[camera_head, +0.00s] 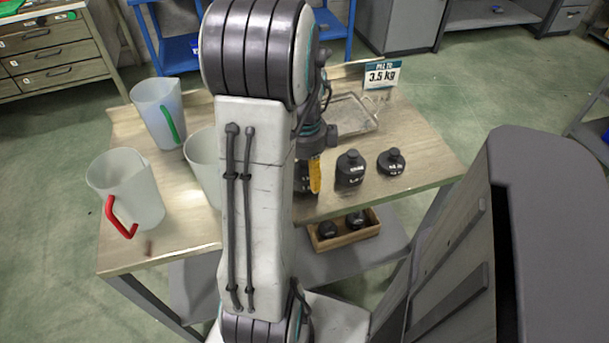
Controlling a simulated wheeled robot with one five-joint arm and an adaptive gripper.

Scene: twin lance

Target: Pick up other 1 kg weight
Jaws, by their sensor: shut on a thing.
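My gripper (309,172) points down over the table, partly hidden behind my arm. One yellow finger shows, and the gripper is shut on a black weight (302,184) at or just above the tabletop. My arm hides much of this weight. A taller black weight (350,170) with a knob on top stands upright just right of the gripper. A smaller black weight (391,163) stands further right. The white labels are too small to read surely.
A metal tray (352,112) lies behind, beside a "3.5 kg" sign (382,73). Red-handled (128,190) and green-handled (158,108) jugs and a part-hidden jug (203,160) stand left on the table (425,170). A wooden box (345,238) with black weights sits below.

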